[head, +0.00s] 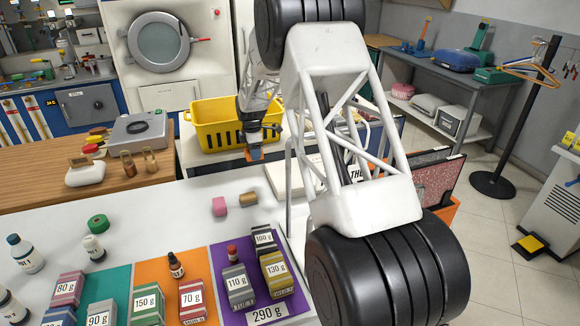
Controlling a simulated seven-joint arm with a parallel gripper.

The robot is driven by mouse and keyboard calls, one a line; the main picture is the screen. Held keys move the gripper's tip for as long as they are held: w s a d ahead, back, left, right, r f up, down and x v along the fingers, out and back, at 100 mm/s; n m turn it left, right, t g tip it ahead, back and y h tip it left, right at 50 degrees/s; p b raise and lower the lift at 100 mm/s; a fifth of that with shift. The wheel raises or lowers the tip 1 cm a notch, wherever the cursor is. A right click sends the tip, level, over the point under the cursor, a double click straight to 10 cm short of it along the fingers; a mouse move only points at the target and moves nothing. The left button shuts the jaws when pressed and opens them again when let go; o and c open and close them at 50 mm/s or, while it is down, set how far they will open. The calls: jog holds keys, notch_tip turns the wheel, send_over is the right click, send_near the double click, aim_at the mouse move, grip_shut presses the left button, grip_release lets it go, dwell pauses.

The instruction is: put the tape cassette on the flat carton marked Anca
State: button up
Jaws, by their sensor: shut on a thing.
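My gripper (256,140) is in the middle of the head view, in front of the yellow basket, pointing down. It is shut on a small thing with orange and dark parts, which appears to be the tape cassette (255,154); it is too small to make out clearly. It is above the far part of the white counter. A flat white carton (283,181) lies just right of and nearer than the gripper, partly hidden by my arm. No Anca marking is readable on it.
A yellow basket (215,112) stands just behind the gripper. Labelled boxes and bottles stand on coloured mats at the near side. My arm hides much of the right side.

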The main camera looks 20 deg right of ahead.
jog(key=s+d+r, duration=0.1)
jog(key=s+d, duration=0.2)
jog(key=d, duration=0.6)
jog(key=s+d+r, duration=0.1)
jog(key=s+d, duration=0.3)
jog(key=d, duration=0.4)
jog(key=shift+s+d+r, duration=0.2)
jog(key=shift+d+r, duration=0.1)
jog(key=shift+d, duration=0.1)
jog(key=shift+f, duration=2)
jog(key=shift+f, duration=2)
jog(key=shift+f, duration=0.15)
jog(key=o, duration=0.9)
